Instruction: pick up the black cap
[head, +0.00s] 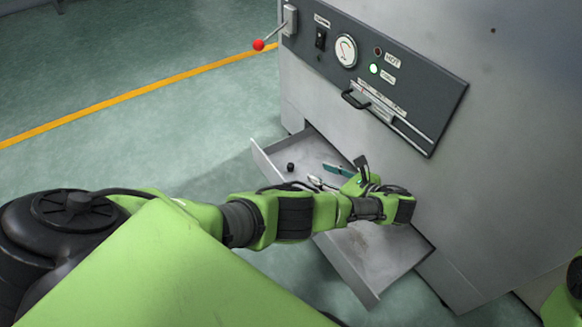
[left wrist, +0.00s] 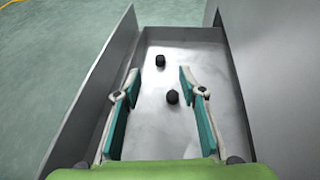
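A small black cap (head: 290,167) lies on the floor of the open drawer, near its far left side. The left wrist view shows two small black pieces in the drawer: a farther one (left wrist: 160,61) just beyond my fingertips and a nearer one (left wrist: 172,97) between the fingers. I cannot tell for certain which is the cap. My left gripper (head: 325,177) is open over the drawer, its teal-padded fingers (left wrist: 159,74) apart and holding nothing. In the head view the second piece is not clearly seen. My right gripper is not in view.
The metal drawer (head: 262,162) sticks out from a grey machine (head: 500,150). Its walls stand close on both sides of my left gripper. The machine's panel (head: 420,85) has a gauge, lights and a red-knobbed lever (head: 259,45). The green floor (head: 130,140) to the left is clear.

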